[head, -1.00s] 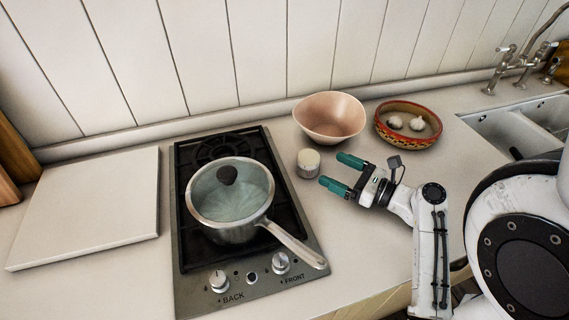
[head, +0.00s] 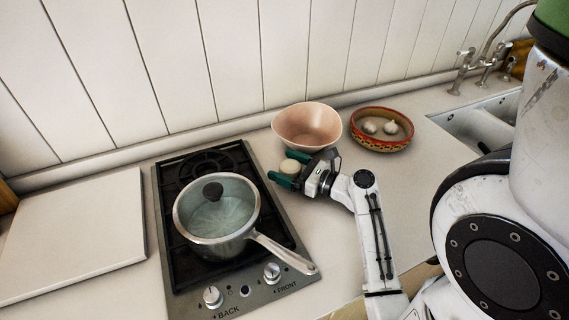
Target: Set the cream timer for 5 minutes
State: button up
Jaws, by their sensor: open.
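The cream timer (head: 290,166) is a small round thing on the worktop, just right of the hob and in front of the pink bowl. My gripper (head: 281,168) is open, with its two green fingers pointing left, one on the far side and one on the near side of the timer. The timer's top shows between the fingers. Its lower part is hidden by the near finger, and I cannot tell whether the fingers touch it. Any marks on its dial are too small to read.
The pink bowl (head: 307,127) and a patterned dish (head: 381,143) with garlic bulbs stand behind my gripper. A pale board (head: 75,235) lies left; a sink (head: 480,128) is at right.

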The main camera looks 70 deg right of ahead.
jog(key=shift+w+d, duration=0.1)
jog(key=shift+w, duration=0.25)
jog(key=shift+c, duration=0.2)
jog(key=c, duration=0.9)
jog(key=shift+r+p, duration=0.15)
jog(key=shift+p, duration=0.25)
jog(key=shift+c, duration=0.2)
